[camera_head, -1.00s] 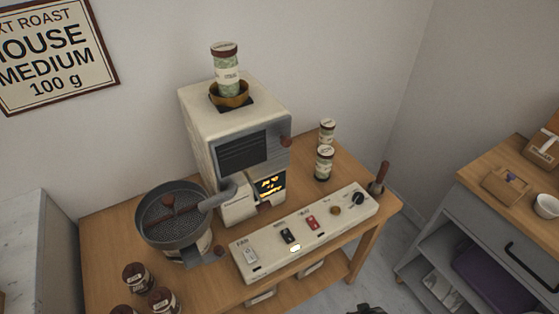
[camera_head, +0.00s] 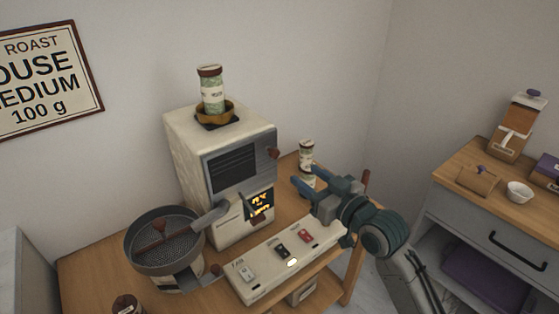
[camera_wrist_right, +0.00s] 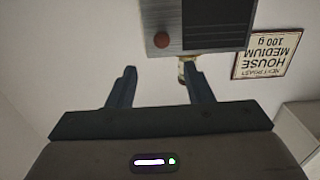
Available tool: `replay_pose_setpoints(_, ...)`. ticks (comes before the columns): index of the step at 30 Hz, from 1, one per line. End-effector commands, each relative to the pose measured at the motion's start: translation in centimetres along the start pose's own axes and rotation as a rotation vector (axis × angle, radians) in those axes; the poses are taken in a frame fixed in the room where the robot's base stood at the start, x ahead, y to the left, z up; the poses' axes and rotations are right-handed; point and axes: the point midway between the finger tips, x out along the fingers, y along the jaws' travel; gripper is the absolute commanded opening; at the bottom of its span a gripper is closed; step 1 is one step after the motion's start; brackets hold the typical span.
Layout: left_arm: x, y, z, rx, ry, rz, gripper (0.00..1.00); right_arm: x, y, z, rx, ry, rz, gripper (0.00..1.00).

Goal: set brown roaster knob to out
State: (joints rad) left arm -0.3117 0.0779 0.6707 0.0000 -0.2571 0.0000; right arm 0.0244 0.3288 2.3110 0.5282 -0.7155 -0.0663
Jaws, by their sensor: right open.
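The brown knob (camera_head: 273,153) sticks out at the upper right of the front of the cream roaster (camera_head: 190,150). It shows as a round brown end in the right wrist view (camera_wrist_right: 162,40), on the grey front panel. My right gripper (camera_head: 304,174) is open and empty, to the right of the knob and apart from it, over the control panel's right end. In the right wrist view its two fingers (camera_wrist_right: 159,70) point towards the roaster, with the knob beyond the gap between them. My left gripper is not in view.
The control panel (camera_head: 262,280) lies along the table front; my right arm hides its right end. Jars (camera_head: 306,150) stand right of the roaster, partly behind my gripper. A round cooling tray (camera_head: 135,250) is at left. A grey cabinet (camera_head: 455,220) stands at right.

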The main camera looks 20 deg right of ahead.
Motion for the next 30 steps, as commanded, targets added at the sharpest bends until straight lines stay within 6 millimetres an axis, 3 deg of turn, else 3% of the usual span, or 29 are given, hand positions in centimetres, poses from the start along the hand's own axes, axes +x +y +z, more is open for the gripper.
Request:
replay_pose_setpoints(6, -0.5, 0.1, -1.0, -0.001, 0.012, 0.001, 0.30, 2.5, 0.0, -0.2, 0.007, 0.003, 0.000, 0.46)
replay_pose_setpoints(18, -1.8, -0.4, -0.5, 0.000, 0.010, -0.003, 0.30, 9.3, 0.0, -0.1, 0.004, -0.001, 0.001, 0.46)
replay_pose_setpoints(30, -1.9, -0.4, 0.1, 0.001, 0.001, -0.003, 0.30, 10.6, 0.0, 0.1, 0.001, -0.002, 0.001, 0.46)
